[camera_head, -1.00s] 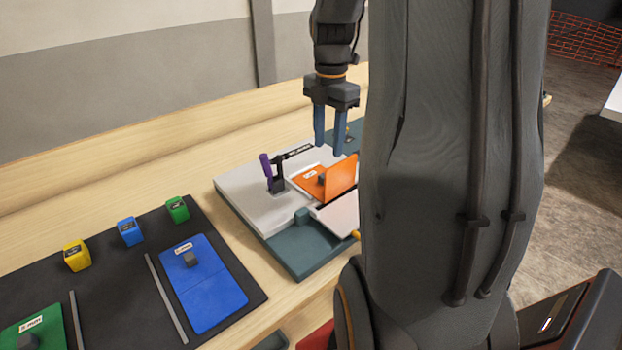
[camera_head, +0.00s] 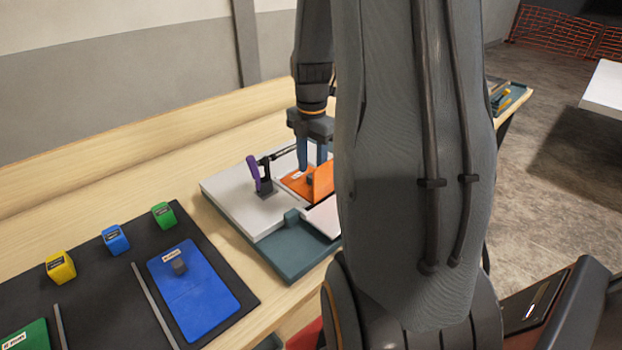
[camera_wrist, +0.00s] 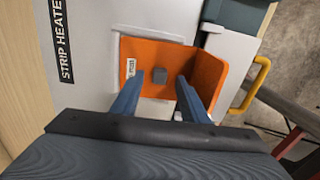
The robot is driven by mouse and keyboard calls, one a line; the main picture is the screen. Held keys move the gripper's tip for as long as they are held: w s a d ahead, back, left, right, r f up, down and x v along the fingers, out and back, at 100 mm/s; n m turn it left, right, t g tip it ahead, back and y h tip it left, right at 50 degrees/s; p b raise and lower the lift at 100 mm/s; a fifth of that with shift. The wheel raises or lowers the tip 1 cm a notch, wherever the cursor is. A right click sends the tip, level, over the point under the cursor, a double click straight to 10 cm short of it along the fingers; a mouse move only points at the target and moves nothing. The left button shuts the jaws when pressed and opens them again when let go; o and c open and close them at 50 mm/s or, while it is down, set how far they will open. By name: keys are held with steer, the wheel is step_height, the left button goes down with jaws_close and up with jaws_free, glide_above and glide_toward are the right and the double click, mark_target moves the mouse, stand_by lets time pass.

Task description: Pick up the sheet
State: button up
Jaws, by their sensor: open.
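The orange sheet (camera_head: 297,182) lies on the strip heater (camera_head: 228,190), with one part flat and one part bent up. In the wrist view the orange sheet (camera_wrist: 150,54) shows a small white label and a grey knob (camera_wrist: 159,76) on its flat part. My gripper (camera_head: 312,164) is open and points down just above the sheet. In the wrist view its fingers (camera_wrist: 158,91) are on either side of the knob, apart from it. The right finger is close to the raised orange part. My arm hides the right part of the heater in the head view.
A purple-handled clamp (camera_head: 254,173) stands on the heater left of the sheet. A dark mat (camera_head: 110,270) holds a blue sheet (camera_head: 200,300), a green sheet (camera_head: 28,338) and small yellow, blue and green blocks. A yellow handle (camera_wrist: 250,86) is at the heater's right side.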

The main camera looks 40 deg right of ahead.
steer(key=shift+f, duration=0.8)
jaws_close()
steer(key=shift+r, duration=0.1)
